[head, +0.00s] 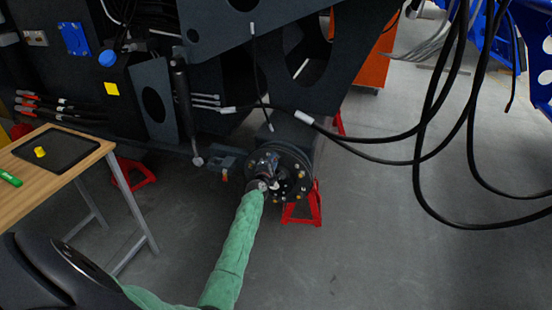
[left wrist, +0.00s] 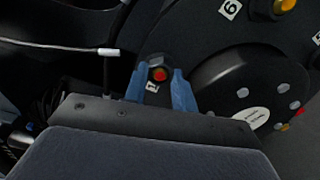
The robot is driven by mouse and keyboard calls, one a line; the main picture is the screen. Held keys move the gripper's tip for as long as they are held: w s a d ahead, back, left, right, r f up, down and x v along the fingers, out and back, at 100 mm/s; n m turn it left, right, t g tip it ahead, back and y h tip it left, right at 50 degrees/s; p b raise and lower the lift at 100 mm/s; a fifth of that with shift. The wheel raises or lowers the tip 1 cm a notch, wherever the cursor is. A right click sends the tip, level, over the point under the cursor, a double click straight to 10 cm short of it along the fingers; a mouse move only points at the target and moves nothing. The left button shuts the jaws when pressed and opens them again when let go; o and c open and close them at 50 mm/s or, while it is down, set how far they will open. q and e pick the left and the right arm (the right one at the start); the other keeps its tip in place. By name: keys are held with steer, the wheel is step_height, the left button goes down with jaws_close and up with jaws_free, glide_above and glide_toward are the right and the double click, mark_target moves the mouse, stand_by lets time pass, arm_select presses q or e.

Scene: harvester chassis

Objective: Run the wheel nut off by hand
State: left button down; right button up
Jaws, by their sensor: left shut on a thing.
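The dark round wheel hub (head: 292,168) sits low on the chassis, with several studs or nuts around its face. In the left wrist view the hub face (left wrist: 205,50) fills the upper right. The wheel nut (left wrist: 160,73) with a red centre sits beside a label reading 1. My left gripper (head: 262,184) reaches the hub from the front. Its two blue fingers (left wrist: 160,88) are shut on this nut, one on each side. The nut is at the hub face; how far it is threaded I cannot tell. My right gripper is in neither view.
A red stand (head: 302,205) is under the hub. Black hoses (head: 420,150) hang at the right. A wooden table (head: 60,175) with a black tray (head: 75,158) and yellow piece (head: 39,152) is at the left. The floor (head: 370,240) front right is clear.

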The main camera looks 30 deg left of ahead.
arm_select(q)
steer(key=n, duration=0.4)
steer(key=shift+d+p, duration=0.1)
steer(key=shift+p, duration=0.2)
steer(key=n, duration=0.2)
steer(key=shift+r+n+p, duration=0.1)
steer(key=shift+n+p, duration=0.2)
steer(key=n+p, duration=0.1)
steer(key=n, duration=0.3)
steer(key=shift+s, duration=0.1)
steer(key=shift+n+p, duration=0.45)
steer(key=shift+n, duration=0.05)
steer(key=shift+f+n, duration=0.3)
steer(key=c, duration=1.5)
jaws_free()
steer(key=o, duration=0.4)
steer(key=shift+s+r, duration=0.1)
steer(key=shift+r, duration=0.05)
steer(key=shift+c, duration=0.9)
